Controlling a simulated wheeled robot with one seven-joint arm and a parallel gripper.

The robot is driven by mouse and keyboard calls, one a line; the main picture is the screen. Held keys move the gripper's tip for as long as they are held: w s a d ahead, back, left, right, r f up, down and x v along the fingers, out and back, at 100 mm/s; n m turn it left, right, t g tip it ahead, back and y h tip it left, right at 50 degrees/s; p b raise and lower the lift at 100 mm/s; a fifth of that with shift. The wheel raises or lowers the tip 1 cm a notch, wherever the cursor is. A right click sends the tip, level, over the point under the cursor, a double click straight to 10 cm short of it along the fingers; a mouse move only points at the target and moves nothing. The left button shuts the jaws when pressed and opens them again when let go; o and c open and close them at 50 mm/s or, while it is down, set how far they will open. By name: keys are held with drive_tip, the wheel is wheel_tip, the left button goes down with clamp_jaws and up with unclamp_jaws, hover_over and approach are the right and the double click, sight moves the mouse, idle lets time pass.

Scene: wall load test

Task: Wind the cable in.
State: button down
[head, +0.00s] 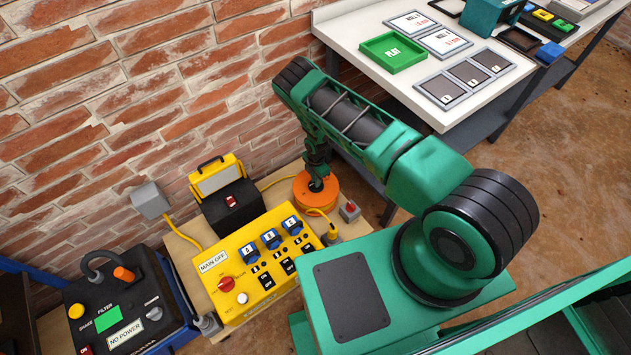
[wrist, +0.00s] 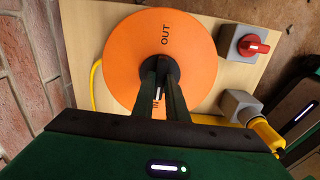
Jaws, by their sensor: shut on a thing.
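An orange cable reel (head: 322,201) sits on the wooden board beside the yellow panel. In the wrist view the reel (wrist: 125,45) shows its round face, with OUT printed near the upper right and IN, partly hidden, below the hub. My gripper (head: 316,184) reaches down onto the reel. In the wrist view my gripper (wrist: 159,75) is shut on the dark knob (wrist: 151,68) near the middle of the reel. The fingers hide part of the knob. A yellow cable (wrist: 96,85) runs beside the reel and out from under it to a yellow plug (wrist: 268,135).
A yellow MAIN OFF panel (head: 240,285) with switches stands left of the reel. A red rotary switch (wrist: 252,46) on a grey box is close by. A yellow-lidded case (head: 216,178), a grey wall box (head: 151,199) and a NO POWER filter unit (head: 120,310) stand further left. A white-topped bench (head: 365,30) is behind.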

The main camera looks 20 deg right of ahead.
drive_tip(key=shift+w+a+r, duration=0.1)
drive_tip(key=shift+w+a, duration=0.1)
drive_tip(key=shift+w, duration=0.1)
drive_tip(key=c, duration=1.8)
unclamp_jaws()
drive_tip(key=shift+o, duration=0.2)
drive_tip(key=shift+s+d, duration=0.1)
wheel_tip(320, 180, up, 11)
drive_tip(key=shift+f, duration=0.2)
